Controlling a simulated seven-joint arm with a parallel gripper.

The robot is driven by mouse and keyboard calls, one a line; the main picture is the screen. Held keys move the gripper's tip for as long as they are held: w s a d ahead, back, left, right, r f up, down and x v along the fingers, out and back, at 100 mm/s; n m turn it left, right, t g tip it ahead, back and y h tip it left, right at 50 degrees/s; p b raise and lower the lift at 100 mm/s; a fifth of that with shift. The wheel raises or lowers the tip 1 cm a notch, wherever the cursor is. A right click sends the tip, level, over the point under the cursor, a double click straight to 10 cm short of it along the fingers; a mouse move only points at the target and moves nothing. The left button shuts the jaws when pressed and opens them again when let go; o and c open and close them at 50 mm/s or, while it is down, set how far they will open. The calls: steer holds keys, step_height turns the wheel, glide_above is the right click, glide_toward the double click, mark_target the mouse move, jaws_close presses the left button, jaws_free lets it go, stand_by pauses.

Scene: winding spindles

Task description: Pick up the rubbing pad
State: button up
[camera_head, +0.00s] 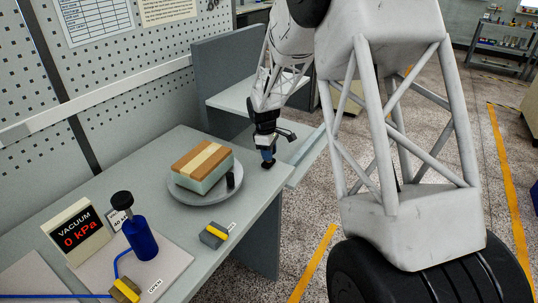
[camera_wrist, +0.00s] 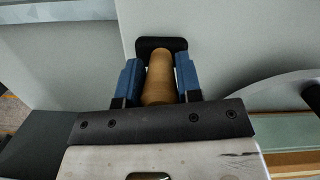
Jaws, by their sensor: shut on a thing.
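The rubbing pad (camera_wrist: 160,45) shows in the wrist view as a tan, rounded wooden handle with a dark flat base at its far end. The two blue fingers of my gripper (camera_wrist: 159,78) stand on either side of the handle and are shut on it. In the head view my gripper (camera_head: 267,154) points down at the bench's right edge, beyond the round plate. There the pad's dark base (camera_head: 268,164) shows just below the fingers, and the handle is mostly hidden. I cannot tell whether the base touches the bench top.
A round grey plate (camera_head: 204,198) left of my gripper bears a wood-striped, pale green block (camera_head: 203,165) and a dark upright peg (camera_head: 231,177). A grey-and-yellow block (camera_head: 214,235), blue bottle (camera_head: 141,238) and vacuum display (camera_head: 77,233) stand nearer. The bench (camera_head: 165,150) behind the plate is clear.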

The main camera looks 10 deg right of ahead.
steer(key=shift+r, duration=0.75)
steer(key=shift+s+r, duration=0.15)
steer(key=shift+r, duration=0.8)
steer(key=s+r, duration=0.1)
steer(key=s, duration=1.4)
steer(key=shift+s+a+r, duration=0.15)
steer(key=shift+s+a, duration=0.1)
steer(key=shift+s, duration=0.1)
